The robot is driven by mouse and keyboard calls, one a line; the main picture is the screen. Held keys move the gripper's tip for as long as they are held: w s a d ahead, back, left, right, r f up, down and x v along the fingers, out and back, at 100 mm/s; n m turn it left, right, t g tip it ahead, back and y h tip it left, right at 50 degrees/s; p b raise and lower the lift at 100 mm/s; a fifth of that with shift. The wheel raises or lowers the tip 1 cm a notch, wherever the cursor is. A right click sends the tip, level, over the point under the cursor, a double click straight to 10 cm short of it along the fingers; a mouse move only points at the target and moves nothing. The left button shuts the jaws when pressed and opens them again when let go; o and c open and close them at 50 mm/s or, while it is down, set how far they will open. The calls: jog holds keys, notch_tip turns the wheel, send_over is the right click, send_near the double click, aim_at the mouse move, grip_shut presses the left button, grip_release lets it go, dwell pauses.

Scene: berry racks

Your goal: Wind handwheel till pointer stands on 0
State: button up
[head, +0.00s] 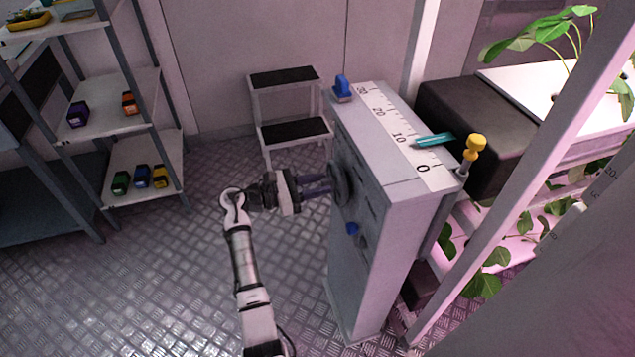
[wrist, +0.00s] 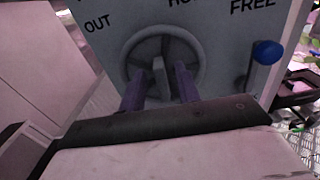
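The handwheel (head: 342,185) is a dark grey wheel on the left face of a grey cabinet (head: 365,265). In the wrist view the handwheel (wrist: 190,50) is a round rim with a pale upright bar (wrist: 158,75) at its middle. My gripper (head: 325,185) is at the wheel; in the wrist view its purple fingers (wrist: 160,90) stand apart on either side of the bar, with gaps showing. Whether they touch the rim I cannot tell. The teal pointer (head: 435,140) lies across the scale (head: 408,148) on the cabinet top, between 10 and 0, nearer 10.
A blue-knobbed lever (wrist: 267,52) sits right of the wheel, below the word FREE. A yellow-knobbed post (head: 474,147) and a blue piece (head: 342,88) flank the scale. A step stool (head: 290,105) stands behind; shelves (head: 130,180) are left. The floor between is clear.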

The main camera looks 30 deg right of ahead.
jog(key=shift+d, duration=0.1)
grip_shut()
dwell(0.4)
